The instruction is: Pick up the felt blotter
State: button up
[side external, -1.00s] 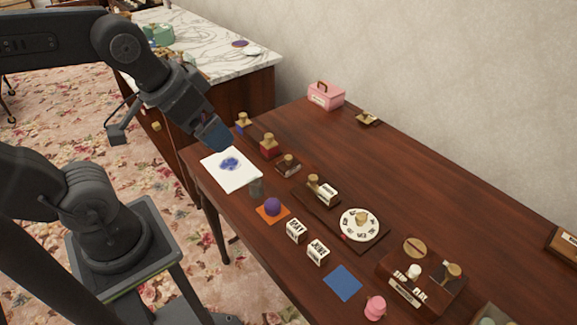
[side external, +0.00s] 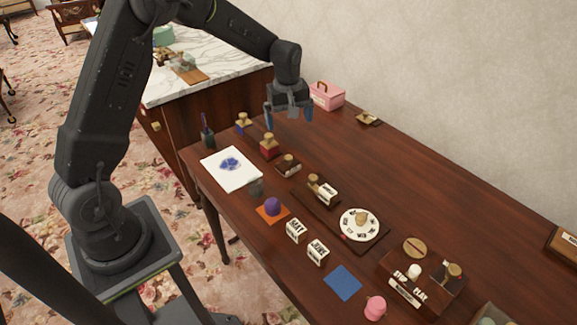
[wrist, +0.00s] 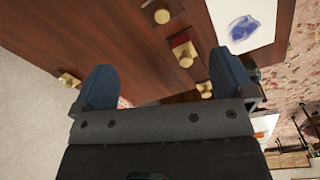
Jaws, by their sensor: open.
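A flat blue square (side external: 342,282) lies near the front edge of the desk in the side external view; it may be the felt blotter, though no label shows. An orange square (side external: 272,213) with a rounded purple object (side external: 272,205) on it lies further left. My gripper (side external: 288,115) hangs above the back left part of the desk, fingers down, far from the blue square. In the wrist view my gripper (wrist: 165,75) has its blue fingers wide apart with nothing between them. The blue square is not seen in the wrist view.
White paper with a blue mark (side external: 231,181) lies at the desk's left end. Stamps (side external: 269,146), a round white dial (side external: 361,224), lettered blocks (side external: 296,231) and a pink pot (side external: 375,307) stand around the desk. A pink box (side external: 326,96) is at the back.

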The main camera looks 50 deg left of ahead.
jog(key=n, duration=0.1)
send_over(289, 157)
notch_tip(289, 157, down, 4)
jog(key=f, duration=0.1)
jog(key=shift+g, duration=0.3)
notch_tip(289, 157, down, 7)
jog(key=shift+w+a+f, duration=0.1)
jog(key=shift+f, duration=2.9)
jog(key=shift+c, duration=0.4)
jog(key=c, duration=0.6)
jog(key=shift+c, duration=0.2)
jog(key=shift+r, duration=0.1)
